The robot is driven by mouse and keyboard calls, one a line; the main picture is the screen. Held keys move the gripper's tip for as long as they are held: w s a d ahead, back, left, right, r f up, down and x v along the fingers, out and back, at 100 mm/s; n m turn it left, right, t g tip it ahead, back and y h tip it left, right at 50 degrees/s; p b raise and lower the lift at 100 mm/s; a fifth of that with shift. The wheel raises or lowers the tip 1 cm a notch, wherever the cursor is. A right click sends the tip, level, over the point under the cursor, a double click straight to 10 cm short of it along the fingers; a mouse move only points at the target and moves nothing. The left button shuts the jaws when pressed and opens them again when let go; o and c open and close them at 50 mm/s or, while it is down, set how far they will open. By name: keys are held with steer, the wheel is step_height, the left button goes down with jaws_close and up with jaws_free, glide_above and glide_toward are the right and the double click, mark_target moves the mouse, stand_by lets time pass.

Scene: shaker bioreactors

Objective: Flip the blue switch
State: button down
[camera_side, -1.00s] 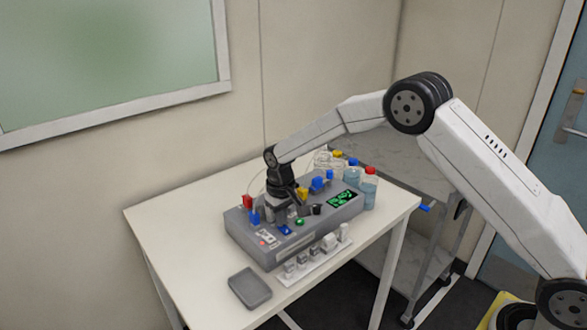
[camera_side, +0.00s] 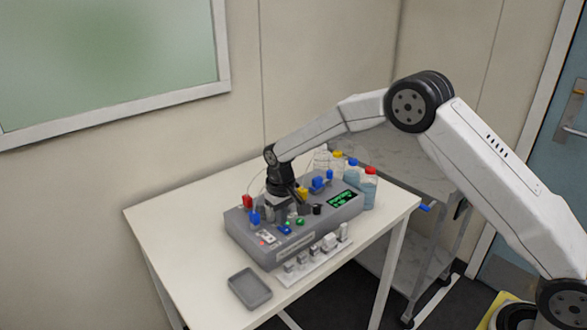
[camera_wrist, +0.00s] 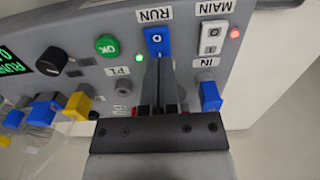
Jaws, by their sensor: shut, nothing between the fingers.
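The blue switch (camera_wrist: 157,38) is a rocker on the sloped front of the grey console, beside the upside-down RUN label. Its "O" mark shows, and a green lamp beside it is lit. It also shows in the side view (camera_side: 284,230). My gripper (camera_wrist: 160,62) is shut and empty. Its fingertips are at the lower edge of the switch in the wrist view and cover part of it; I cannot tell whether they touch. In the side view my gripper (camera_side: 291,210) is over the console front.
The console (camera_side: 262,250) also has a white MAIN switch (camera_wrist: 213,36) with a red lamp, a green OK button (camera_wrist: 107,45), a black knob (camera_wrist: 53,59) and coloured connectors with tubes. A grey tray (camera_side: 250,288) and several bottles stand near it.

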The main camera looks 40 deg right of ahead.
mark_target(285, 227)
steer(key=shift+r, duration=2.95)
steer(key=shift+s+d+r, duration=0.15)
steer(key=shift+s+r, duration=0.05)
steer(key=shift+s, duration=0.2)
steer(key=s+d+t, duration=0.1)
steer(key=s+d, duration=0.1)
steer(key=s, duration=1.1)
steer(key=s+d+t, duration=0.1)
steer(key=s+d, duration=0.1)
steer(key=s, duration=1.1)
steer(key=shift+d+r+t, duration=0.2)
steer(key=shift+d+t, duration=0.1)
steer(key=shift+d, duration=0.05)
